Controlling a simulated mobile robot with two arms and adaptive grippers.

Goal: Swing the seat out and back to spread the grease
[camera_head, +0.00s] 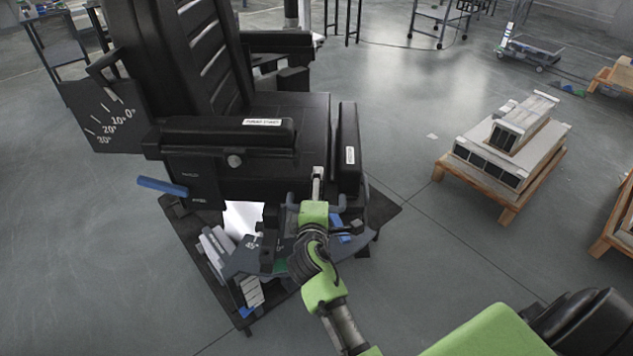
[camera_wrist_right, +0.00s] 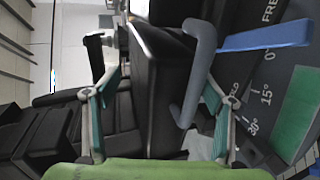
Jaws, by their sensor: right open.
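A black seat (camera_head: 305,112) with a tall slatted backrest (camera_head: 200,55) and padded armrests stands on a dark square base (camera_head: 385,212). My right gripper (camera_head: 318,186) reaches in from the lower right to the seat's front edge. In the right wrist view my gripper (camera_wrist_right: 160,85) is open, its fingers on either side of a black padded part (camera_wrist_right: 155,75). A grey bent handle (camera_wrist_right: 203,65) is beside the right finger; I cannot tell whether they touch. A dark panel (camera_wrist_right: 258,78) there carries an angle scale and the word FREE. My left gripper is out of view.
A blue lever (camera_head: 162,186) sticks out left of the seat, below an angle plate (camera_head: 105,118). Tools and small parts crowd the base under my right arm. A wooden pallet with boxed units (camera_head: 500,205) stands at right. The floor between is clear.

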